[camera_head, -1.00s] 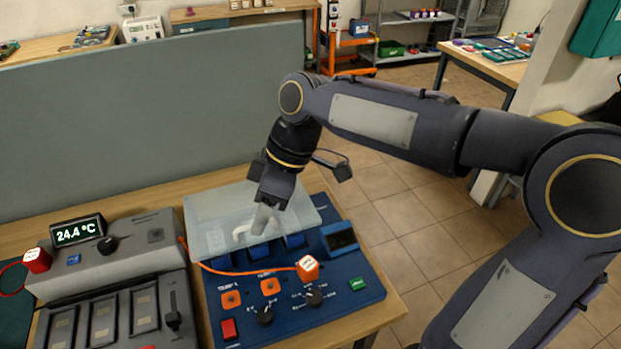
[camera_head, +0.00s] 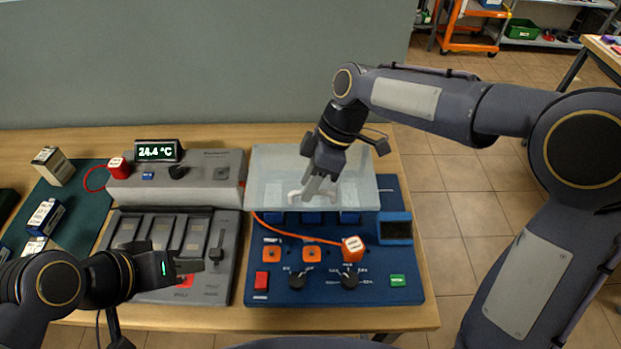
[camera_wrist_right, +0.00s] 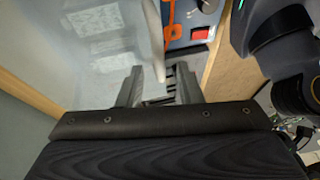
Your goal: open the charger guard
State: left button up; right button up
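The charger guard (camera_head: 270,165) is a clear cover over the back part of the blue charger (camera_head: 330,290). It has a white handle (camera_head: 296,194) near its front edge. My right gripper (camera_head: 318,188) points down at the handle, and its fingers overlap it in the head view. In the right wrist view the fingers (camera_wrist_right: 160,85) stand apart, with a pale curved edge between them; a firm grip is not visible. The guard looks lowered over the blue bays (camera_head: 312,218). My left gripper (camera_head: 193,266) hovers over the grey device, seen edge-on.
A grey device with a temperature display (camera_head: 158,151) stands left of the charger. An orange cable (camera_head: 300,234) crosses the charger to a white-and-orange cube (camera_head: 352,249). Boxes lie on a green mat (camera_head: 85,205). A grey partition (camera_head: 200,65) rises behind the table.

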jog(key=shift+f, duration=0.1)
grip_shut()
jog(key=shift+w+d, duration=0.1)
dwell(0.3)
